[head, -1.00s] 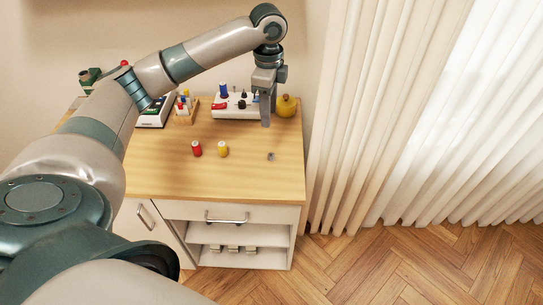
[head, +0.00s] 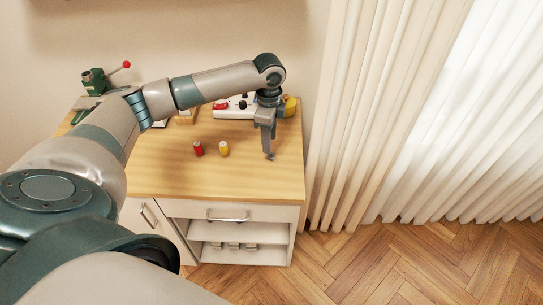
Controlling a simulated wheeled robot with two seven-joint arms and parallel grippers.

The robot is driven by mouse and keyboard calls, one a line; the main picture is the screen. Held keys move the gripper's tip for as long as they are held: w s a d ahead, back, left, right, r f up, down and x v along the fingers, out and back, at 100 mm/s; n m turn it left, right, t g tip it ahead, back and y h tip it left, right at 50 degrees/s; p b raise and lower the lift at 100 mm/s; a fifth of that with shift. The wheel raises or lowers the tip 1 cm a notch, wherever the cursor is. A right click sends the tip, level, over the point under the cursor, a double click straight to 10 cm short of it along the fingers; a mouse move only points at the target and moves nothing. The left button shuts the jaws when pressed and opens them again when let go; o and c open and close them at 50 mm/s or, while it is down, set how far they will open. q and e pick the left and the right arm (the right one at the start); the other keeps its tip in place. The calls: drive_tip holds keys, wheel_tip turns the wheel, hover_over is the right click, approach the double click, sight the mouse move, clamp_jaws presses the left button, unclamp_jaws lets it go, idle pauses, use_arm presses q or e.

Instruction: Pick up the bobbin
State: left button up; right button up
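The bobbin (head: 271,157) is a small grey piece on the wooden tabletop, right of the red and yellow spools. My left gripper (head: 267,151) points straight down, its fingertips right at the bobbin and partly covering it. I cannot tell from this angle whether the fingers touch it or how far apart they are. My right gripper is not in view.
A red spool (head: 198,149) and a yellow spool (head: 224,149) stand left of the gripper. A white device (head: 232,112) and a yellow round object (head: 290,106) stand behind it. A green tool with a red knob (head: 95,80) is at the back left. The front tabletop (head: 220,180) is clear.

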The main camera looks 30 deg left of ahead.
sight(271, 157)
use_arm(q)
drive_tip(key=shift+d+f, duration=0.1)
drive_tip(key=shift+s+f+p, duration=0.1)
drive_tip(key=shift+f+p, duration=0.25)
drive_tip(key=f, duration=0.1)
drive_tip(key=f+p, duration=0.1)
drive_tip(key=f, duration=0.1)
drive_tip(key=shift+s+d, duration=0.1)
drive_tip(key=shift+d, duration=0.2)
drive_tip(key=shift+f, duration=0.65)
clamp_jaws()
